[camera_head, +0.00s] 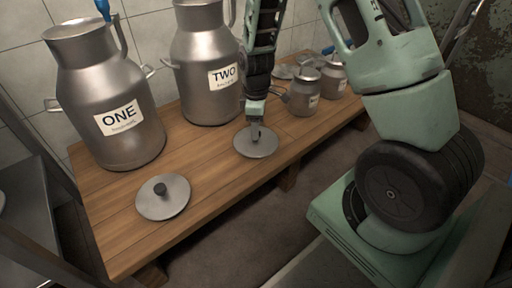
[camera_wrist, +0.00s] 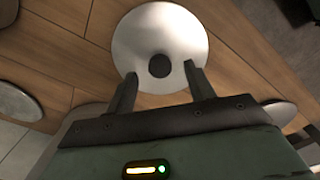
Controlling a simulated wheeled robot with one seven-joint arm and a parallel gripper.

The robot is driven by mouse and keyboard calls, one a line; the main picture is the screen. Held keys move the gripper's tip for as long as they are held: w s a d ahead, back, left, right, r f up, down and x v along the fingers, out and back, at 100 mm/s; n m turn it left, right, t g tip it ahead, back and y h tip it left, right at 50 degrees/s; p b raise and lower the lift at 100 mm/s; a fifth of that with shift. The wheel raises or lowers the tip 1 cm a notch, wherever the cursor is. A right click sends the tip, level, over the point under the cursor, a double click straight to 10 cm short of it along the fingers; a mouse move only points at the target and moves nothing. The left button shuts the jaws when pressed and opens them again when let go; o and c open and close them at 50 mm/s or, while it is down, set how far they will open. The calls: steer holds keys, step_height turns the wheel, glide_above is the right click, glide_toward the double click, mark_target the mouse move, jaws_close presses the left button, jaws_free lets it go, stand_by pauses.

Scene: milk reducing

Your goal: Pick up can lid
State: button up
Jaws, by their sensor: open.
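A round grey can lid (camera_head: 258,146) with a knob lies flat on the wooden table, in front of the can marked TWO. My gripper (camera_head: 256,134) is right above this lid, pointing down. In the wrist view the lid (camera_wrist: 160,25) lies ahead of the two open fingers, and its dark knob (camera_wrist: 160,66) is between the fingertips (camera_wrist: 158,75). I cannot tell whether the fingers touch the knob. A second lid (camera_head: 172,204) with a dark knob lies flat at the front left of the table, in front of the can marked ONE.
The large metal cans ONE (camera_head: 105,90) and TWO (camera_head: 206,75) stand upright along the wall. Small metal cans (camera_head: 303,98) stand at the table's right, with flat lids near them. The wooden table (camera_head: 215,172) is bare between the two front lids.

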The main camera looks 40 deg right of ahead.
step_height(320, 180, down, 2)
steer(key=shift+f+b, duration=0.1)
steer(key=shift+b, duration=0.2)
jaws_close()
